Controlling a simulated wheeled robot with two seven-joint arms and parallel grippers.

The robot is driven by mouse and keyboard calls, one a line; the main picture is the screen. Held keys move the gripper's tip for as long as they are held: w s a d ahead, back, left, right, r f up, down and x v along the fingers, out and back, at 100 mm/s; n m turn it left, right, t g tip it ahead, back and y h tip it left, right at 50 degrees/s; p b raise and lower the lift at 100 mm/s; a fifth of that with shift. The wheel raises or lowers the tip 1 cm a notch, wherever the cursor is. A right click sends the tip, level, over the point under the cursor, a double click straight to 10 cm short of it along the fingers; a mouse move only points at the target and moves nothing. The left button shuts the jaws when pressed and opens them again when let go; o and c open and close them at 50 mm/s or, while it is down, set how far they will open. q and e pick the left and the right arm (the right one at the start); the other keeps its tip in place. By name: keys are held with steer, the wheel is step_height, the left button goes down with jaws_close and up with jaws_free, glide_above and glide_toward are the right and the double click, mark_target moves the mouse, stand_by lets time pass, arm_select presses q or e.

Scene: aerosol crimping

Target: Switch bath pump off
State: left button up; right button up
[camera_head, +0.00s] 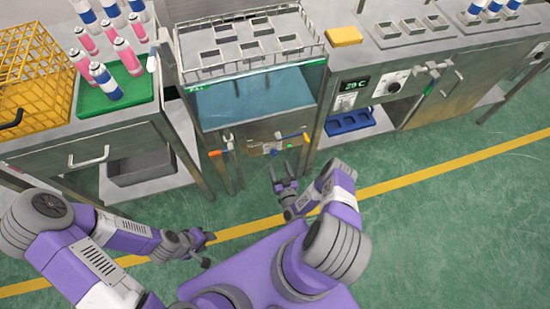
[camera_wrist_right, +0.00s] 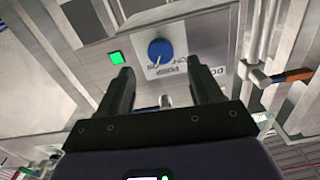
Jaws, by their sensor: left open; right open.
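The pump switch is a round blue knob (camera_wrist_right: 160,50) on a pale label plate marked PUMP, which appears upside down in the right wrist view. A lit green lamp (camera_wrist_right: 115,57) is beside it and also shows small on the bath's front panel in the head view (camera_head: 290,146). My right gripper (camera_wrist_right: 163,85) is open and empty, its two fingers pointing toward the panel on either side of the knob in the picture, apparently short of touching it. In the head view my right gripper (camera_head: 283,172) is in front of the bath. My left gripper (camera_head: 210,250) is open and empty, low over the floor.
The water bath (camera_head: 255,100) has a slotted rack (camera_head: 250,38) above it. An orange-handled valve (camera_head: 216,153) is left of the panel; it shows at right in the wrist view (camera_wrist_right: 292,76). A green tray (camera_head: 140,102) with cans stands left. Green floor is clear.

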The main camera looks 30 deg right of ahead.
mark_target(275, 155)
steer(key=b+x, duration=0.2)
steer(key=x, duration=0.4)
steer(key=shift+w, duration=0.35)
steer(key=c, duration=1.1)
steer(key=shift+o, duration=0.2)
steer(key=shift+n, duration=0.4)
steer(key=shift+r+n+p, duration=0.1)
steer(key=shift+n+p, duration=0.35)
steer(key=shift+n, duration=0.55)
steer(key=n, duration=0.3)
steer(key=shift+n+p, duration=0.3)
steer(key=shift+p, duration=0.1)
steer(key=n, duration=0.5)
steer(key=shift+p, duration=0.4)
steer(key=shift+d+n, duration=0.1)
steer(key=shift+n, duration=0.3)
